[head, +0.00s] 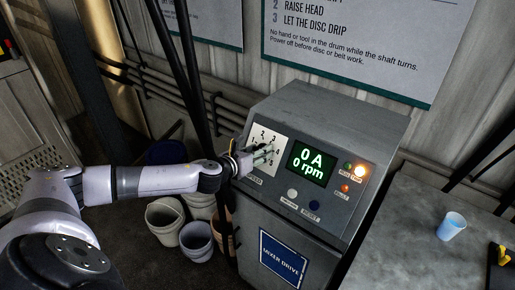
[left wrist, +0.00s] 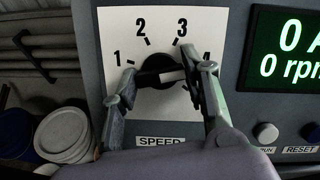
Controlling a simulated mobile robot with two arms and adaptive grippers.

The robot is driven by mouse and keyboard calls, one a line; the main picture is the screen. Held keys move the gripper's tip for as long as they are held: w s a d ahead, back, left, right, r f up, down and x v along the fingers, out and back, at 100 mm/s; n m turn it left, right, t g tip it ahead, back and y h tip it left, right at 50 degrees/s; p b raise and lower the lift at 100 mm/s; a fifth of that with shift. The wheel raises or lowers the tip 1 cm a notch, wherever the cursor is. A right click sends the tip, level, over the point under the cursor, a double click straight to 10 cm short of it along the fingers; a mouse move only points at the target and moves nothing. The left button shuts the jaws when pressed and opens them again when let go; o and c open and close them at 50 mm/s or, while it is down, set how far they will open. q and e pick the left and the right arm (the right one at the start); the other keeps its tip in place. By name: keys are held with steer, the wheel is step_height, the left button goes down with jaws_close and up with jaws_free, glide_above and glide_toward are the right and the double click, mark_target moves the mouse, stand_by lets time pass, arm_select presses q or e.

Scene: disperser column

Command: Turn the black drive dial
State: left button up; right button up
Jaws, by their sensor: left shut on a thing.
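The black drive dial (left wrist: 155,66) sits on a white scale plate (left wrist: 185,20) marked 1 to 4 in the left wrist view, with SPEED below it. My left gripper (left wrist: 158,82) has a finger on each side of the dial and is shut on it. In the head view my left gripper (head: 262,156) reaches the plate from the left and hides most of the dial. My right gripper is not in view.
The green display (head: 312,163) reads 0 A and 0 rpm. White (head: 292,193) and blue (head: 314,205) buttons sit below. Buckets (head: 196,240) stand on the floor at left. A blue cup (head: 452,226) stands on the right table.

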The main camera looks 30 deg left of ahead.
arm_select(q)
steer(key=n+y+p, duration=0.1)
steer(key=n+p, duration=0.1)
steer(key=n, duration=0.3)
steer(key=shift+r, duration=0.2)
steer(key=n+g+y+p, duration=0.1)
steer(key=n+p, duration=0.2)
steer(key=n, duration=0.3)
stand_by(0.4)
steer(key=o, duration=1.1)
steer(key=shift+f, duration=0.15)
steer(key=shift+o, duration=0.2)
